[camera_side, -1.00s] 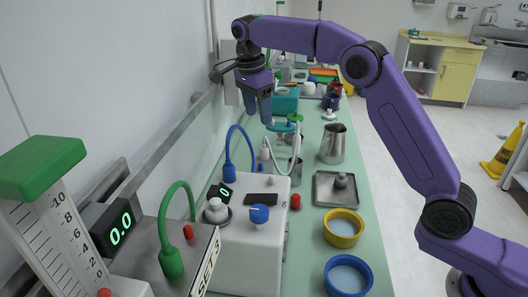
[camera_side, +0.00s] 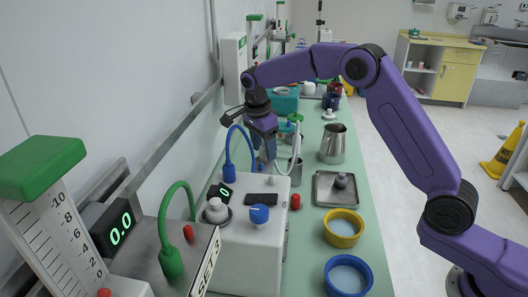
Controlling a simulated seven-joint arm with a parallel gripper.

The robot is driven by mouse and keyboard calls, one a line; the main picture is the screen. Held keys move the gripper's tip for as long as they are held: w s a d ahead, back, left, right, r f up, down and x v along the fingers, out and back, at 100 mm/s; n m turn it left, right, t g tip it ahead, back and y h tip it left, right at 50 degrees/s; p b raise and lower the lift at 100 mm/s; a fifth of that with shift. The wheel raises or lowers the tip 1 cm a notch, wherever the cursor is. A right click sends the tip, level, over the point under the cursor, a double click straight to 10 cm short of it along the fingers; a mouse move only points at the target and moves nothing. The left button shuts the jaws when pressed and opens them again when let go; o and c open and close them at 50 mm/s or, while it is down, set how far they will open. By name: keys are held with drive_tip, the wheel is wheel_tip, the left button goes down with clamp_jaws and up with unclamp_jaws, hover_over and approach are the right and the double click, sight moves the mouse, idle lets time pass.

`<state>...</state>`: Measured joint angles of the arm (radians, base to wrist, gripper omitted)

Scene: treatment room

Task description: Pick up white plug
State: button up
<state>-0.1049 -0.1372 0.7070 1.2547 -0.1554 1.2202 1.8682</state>
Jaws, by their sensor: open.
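My gripper (camera_side: 265,158) points down behind the white box (camera_side: 245,240), beside the arch of the blue hose (camera_side: 232,132). Its jaws are open. A white hose (camera_side: 298,147) curves down just to its right. The small white piece that looks like the white plug is mostly hidden by the fingers, so I cannot tell whether it lies between them or touches them.
A blue plug (camera_side: 230,174) and a green plug (camera_side: 171,262) stand on hoses nearby. A metal jug (camera_side: 333,145), a metal tray (camera_side: 322,200), a yellow ring-shaped dish (camera_side: 343,241) and a blue one (camera_side: 347,287) stand to the right on the green bench. The wall and rail are close on the left.

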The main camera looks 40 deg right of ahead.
drive_tip(key=shift+d+f, duration=0.1)
drive_tip(key=shift+f, duration=0.15)
clamp_jaws()
drive_tip(key=shift+r, duration=0.1)
